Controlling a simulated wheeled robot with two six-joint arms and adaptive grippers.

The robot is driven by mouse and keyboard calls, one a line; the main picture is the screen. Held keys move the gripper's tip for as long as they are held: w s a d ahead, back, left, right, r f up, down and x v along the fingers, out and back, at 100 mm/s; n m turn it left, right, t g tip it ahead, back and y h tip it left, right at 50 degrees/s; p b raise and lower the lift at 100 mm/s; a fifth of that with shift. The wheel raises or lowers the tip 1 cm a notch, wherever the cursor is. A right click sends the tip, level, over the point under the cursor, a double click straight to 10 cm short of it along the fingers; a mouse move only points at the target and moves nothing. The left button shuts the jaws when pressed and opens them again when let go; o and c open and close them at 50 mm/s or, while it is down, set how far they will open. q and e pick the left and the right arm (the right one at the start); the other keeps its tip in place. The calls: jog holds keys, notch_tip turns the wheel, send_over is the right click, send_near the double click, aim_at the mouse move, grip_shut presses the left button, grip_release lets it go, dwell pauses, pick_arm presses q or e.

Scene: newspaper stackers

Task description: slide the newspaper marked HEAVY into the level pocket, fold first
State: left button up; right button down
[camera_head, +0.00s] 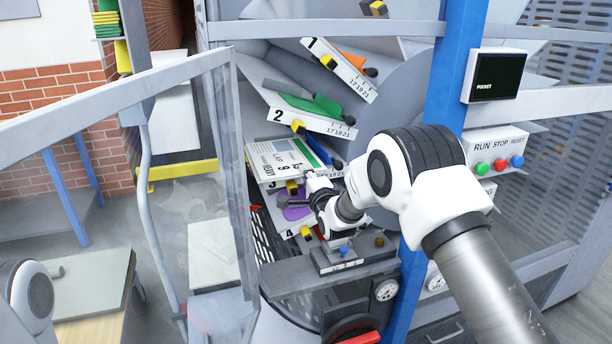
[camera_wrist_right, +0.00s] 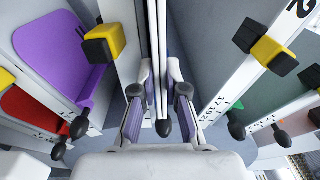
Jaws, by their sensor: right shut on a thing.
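The newspaper (camera_head: 272,160), a white printed sheet with a green patch and a "HEAVY" marking, lies roughly flat among the pockets of the stacker wheel. My right gripper (camera_head: 316,182) is at its near edge, shut on it. In the right wrist view the fingers of my right gripper (camera_wrist_right: 162,100) close from both sides on thin edge-on layers. I cannot tell there which layer is paper and which is pocket plate. The fold is not clear. A blue-marked pocket (camera_head: 318,150) is beside the newspaper; a purple-marked pocket (camera_head: 295,208) is below it. My left gripper is out of view.
Above are a green-marked pocket (camera_head: 310,103) and an orange-marked pocket (camera_head: 345,70), with yellow blocks and dark knobs. A clear guard door (camera_head: 200,190) stands at left. A blue post (camera_head: 452,70) and a button box (camera_head: 494,152) stand at right.

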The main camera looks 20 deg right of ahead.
jog(key=shift+f, duration=0.15)
jog(key=shift+d+b, duration=0.35)
jog(key=shift+d, duration=0.4)
dwell(0.8)
jog(key=c, duration=1.1)
grip_release()
jog(key=shift+c, duration=0.2)
jog(key=shift+s, duration=0.15)
jog(key=s, duration=0.6)
jog(key=shift+s, duration=0.4)
jog(key=shift+d, duration=0.1)
